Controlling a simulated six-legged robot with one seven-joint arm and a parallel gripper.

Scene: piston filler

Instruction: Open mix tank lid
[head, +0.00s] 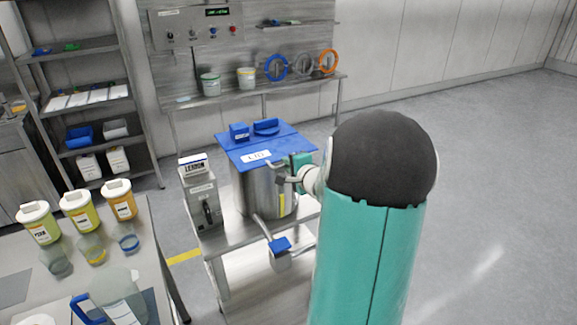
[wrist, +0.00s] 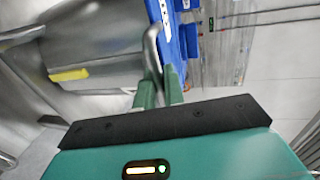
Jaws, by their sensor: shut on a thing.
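The mix tank (head: 250,192) is a steel vessel on a metal stand, in the middle of the head view. Its flat blue lid (head: 285,143) lies across the top, with a white label and two blue raised parts. My gripper (head: 296,172) is at the lid's right front edge, partly hidden by my arm. In the wrist view, my gripper's green fingers (wrist: 158,88) are shut on a bent metal handle (wrist: 151,48) beside the blue lid (wrist: 163,14). The tank's steel wall (wrist: 90,40) is to the left of the fingers.
A grey unit (head: 200,195) stands left of the tank. A blue-handled valve (head: 280,245) sticks out below it. A wall bench (head: 220,97) is behind. Open floor (head: 480,180) lies to the right.

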